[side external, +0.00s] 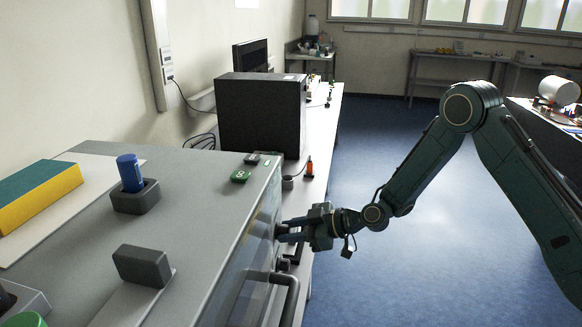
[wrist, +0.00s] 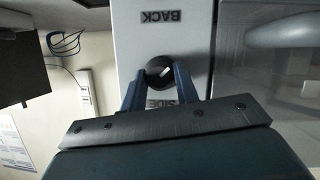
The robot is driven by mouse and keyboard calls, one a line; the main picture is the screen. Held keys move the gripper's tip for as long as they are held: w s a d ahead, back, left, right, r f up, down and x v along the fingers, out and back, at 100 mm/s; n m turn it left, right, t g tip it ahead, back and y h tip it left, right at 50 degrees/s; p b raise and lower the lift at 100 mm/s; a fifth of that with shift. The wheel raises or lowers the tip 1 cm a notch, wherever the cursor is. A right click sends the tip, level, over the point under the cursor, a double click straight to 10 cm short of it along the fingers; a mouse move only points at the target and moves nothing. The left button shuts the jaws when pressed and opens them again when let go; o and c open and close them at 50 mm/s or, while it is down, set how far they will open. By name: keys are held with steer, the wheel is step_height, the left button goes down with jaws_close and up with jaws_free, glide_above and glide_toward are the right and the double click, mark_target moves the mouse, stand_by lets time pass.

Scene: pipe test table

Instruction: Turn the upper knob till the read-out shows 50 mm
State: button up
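A round black knob (wrist: 159,69) with a pale pointer mark sits on a light panel between the words BACK and SIDE, which appear upside down in the wrist view. My gripper (wrist: 159,78) has its two blue fingers on either side of this knob. Whether both fingers press on it or a small gap is left cannot be told. In the side view my gripper (side external: 281,232) reaches the front panel of the grey machine (side external: 205,205) from the right, at the upper of two dark knobs. The lower knob (side external: 283,265) is below my fingers. No read-out figures can be seen in either view.
A curved handle (side external: 292,290) sticks out of the machine front below the knobs. On the machine top are a blue-capped item in a holder (side external: 132,177), a yellow-green block (side external: 38,192) and a dark grey block (side external: 143,265). Open floor (side external: 400,200) lies to the right.

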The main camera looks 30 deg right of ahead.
steer(key=shift+m, duration=0.3)
steer(key=m+g+y, duration=0.1)
steer(key=m, duration=0.2)
steer(key=shift+w+d+g+y, duration=0.1)
steer(key=shift+d+g+y, duration=0.05)
steer(key=shift+g+y, duration=0.25)
steer(key=shift+w+d+f+m+g+y, duration=0.1)
steer(key=shift+m+g+y, duration=0.2)
steer(key=shift+m+y, duration=1)
steer(key=shift+a+f+m+g+y, duration=0.1)
steer(key=shift+m+g+y, duration=0.3)
steer(key=shift+m, duration=1.7)
steer(key=shift+w+d+f+m+g+y, duration=0.1)
steer(key=shift+m+g+y, duration=0.1)
steer(key=shift+m+y, duration=1.15)
steer(key=shift+m+h, duration=0.35)
steer(key=shift+m, duration=0.1)
steer(key=o, duration=1)
